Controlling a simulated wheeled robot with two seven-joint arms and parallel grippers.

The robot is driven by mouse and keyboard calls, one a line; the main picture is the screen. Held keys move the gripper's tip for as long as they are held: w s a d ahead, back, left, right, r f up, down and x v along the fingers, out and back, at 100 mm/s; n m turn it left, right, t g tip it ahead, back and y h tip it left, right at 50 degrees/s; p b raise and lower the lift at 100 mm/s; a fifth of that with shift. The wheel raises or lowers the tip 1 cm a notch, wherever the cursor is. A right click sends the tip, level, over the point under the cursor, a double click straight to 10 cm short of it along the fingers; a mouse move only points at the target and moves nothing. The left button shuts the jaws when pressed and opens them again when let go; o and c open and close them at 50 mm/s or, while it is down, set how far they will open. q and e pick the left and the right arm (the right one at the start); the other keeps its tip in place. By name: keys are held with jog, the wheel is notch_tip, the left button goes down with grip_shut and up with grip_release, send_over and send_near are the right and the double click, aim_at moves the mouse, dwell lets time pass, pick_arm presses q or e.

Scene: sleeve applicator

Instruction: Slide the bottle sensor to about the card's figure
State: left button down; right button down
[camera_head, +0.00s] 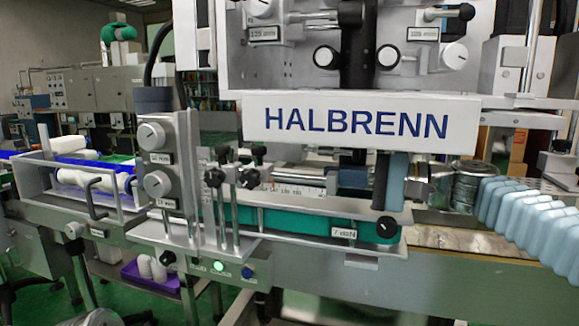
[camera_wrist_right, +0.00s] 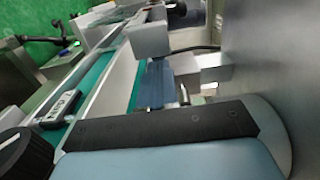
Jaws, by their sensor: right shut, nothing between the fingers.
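My right gripper (camera_head: 338,178) reaches in from the right above the green belt. Its blue fingers are shut and empty, and they also show in the wrist view (camera_wrist_right: 155,68). Just left of the fingertips is a small light grey block (camera_head: 329,184), seemingly the bottle sensor. In the wrist view a pale block (camera_wrist_right: 150,40) lies just beyond the fingertips. I cannot tell if they touch. A white scale (camera_head: 285,190) with small figures runs left of the block. I cannot clearly identify a card with a readable figure. My left gripper is not in view.
The green belt (camera_head: 290,222) runs below the scale. Black-knobbed posts (camera_head: 234,205) and a grey control box (camera_head: 155,160) stand to the left. The HALBRENN panel (camera_head: 357,122) hangs above. A black knob (camera_head: 387,227) and label (camera_head: 343,233) are on the front rail.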

aim_at(263, 163)
jog(key=p+x, duration=0.1)
jog(key=x, duration=0.7)
jog(key=shift+a+p, duration=0.3)
jog(key=shift+p, duration=0.05)
jog(key=shift+w+a, duration=0.15)
jog(key=shift+a, duration=0.1)
jog(key=shift+x, duration=0.8)
